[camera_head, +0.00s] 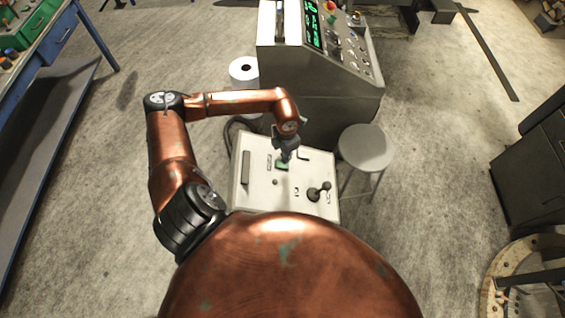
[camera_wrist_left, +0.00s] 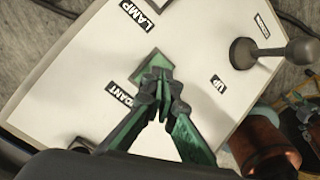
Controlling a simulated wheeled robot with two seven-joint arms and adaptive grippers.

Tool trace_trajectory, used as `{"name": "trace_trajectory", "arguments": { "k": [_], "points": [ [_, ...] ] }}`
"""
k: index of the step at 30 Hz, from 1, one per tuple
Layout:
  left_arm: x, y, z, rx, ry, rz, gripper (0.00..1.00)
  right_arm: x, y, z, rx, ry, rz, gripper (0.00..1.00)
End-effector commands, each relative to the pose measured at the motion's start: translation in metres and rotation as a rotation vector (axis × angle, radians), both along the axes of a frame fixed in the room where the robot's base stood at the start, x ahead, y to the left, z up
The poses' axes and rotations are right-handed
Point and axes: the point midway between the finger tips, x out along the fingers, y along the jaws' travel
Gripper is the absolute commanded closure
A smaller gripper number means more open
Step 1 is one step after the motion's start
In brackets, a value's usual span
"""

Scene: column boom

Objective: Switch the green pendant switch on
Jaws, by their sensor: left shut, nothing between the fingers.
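The green pendant switch (camera_head: 282,167) is on the pale control panel (camera_head: 262,199) in front of me. In the left wrist view the switch (camera_wrist_left: 149,65) shows as a green patch between the LAMP label and a partly covered label ending in "DANT". My left gripper (camera_head: 285,157) points down at it, shut and empty. In the wrist view the fingertips (camera_wrist_left: 160,76) overlap the switch and hide part of it. I cannot tell whether they touch it or which way it is set.
A black lever (camera_head: 316,192) stands on the panel to the right of the switch; its ball-ended stick (camera_wrist_left: 300,51) shows in the wrist view. A grey stool (camera_head: 366,148) stands right of the panel. A console (camera_head: 318,80) with green displays rises behind it.

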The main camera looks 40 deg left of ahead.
Motion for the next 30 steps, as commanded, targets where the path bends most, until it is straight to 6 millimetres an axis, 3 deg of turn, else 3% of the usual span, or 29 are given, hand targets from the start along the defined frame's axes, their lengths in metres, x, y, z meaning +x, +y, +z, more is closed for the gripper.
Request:
{"name": "trace_trajectory", "arguments": {
  "k": [15, 30],
  "points": [
    [0.001, 0.000, 0.041, 0.001, -0.001, -0.001, 1.00, 0.001, -0.004, 0.021, -0.004, -0.001, 0.002, 0.56],
    [0.000, 0.000, 0.043, 0.001, 0.000, 0.000, 1.00, 0.001, 0.002, 0.021, 0.002, -0.002, 0.000, 0.56]
  ]
}}
